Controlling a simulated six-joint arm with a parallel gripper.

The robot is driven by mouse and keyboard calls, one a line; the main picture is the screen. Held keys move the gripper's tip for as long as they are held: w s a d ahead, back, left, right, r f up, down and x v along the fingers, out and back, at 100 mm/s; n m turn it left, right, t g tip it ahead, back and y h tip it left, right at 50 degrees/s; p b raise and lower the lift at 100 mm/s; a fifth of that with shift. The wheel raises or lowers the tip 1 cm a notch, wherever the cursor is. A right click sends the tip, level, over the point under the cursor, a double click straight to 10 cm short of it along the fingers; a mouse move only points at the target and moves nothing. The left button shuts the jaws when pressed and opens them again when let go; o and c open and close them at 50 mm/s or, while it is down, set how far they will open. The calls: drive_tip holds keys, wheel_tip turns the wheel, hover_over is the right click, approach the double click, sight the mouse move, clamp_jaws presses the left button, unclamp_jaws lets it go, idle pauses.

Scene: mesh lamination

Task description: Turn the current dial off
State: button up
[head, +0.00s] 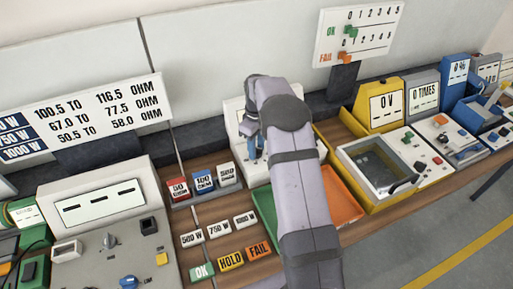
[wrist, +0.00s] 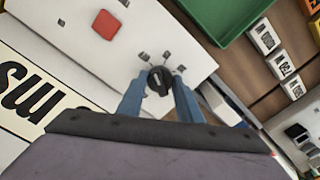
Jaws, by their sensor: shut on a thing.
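The current dial is a small black round knob (wrist: 159,78) with a pale mark, on a white panel (wrist: 120,50) in the wrist view. Several small dark labels, too small to read, sit around it. My gripper (wrist: 159,90) has its two blue fingers either side of the dial and is shut on it. In the head view my gripper (head: 255,145) is at the white device (head: 232,113) at the back of the bench. My arm hides most of that device and the dial there.
A red square button (wrist: 107,25) is on the same panel. A green tray (head: 265,207) and an orange tray (head: 341,196) lie in front of the device. Label blocks (head: 202,180) stand left, a yellow-framed box (head: 378,165) right. A grey meter (head: 97,205) is at the left.

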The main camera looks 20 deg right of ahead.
drive_tip(key=shift+w+r+n, duration=0.1)
drive_tip(key=shift+r+n, duration=0.05)
drive_tip(key=shift+n, duration=1.05)
drive_tip(key=o, duration=1)
drive_tip(key=shift+o, duration=0.2)
wheel_tip(320, 180, up, 7)
drive_tip(key=shift+f+b, duration=0.15)
drive_tip(key=shift+b, duration=1.05)
drive_tip(key=shift+r, duration=0.3)
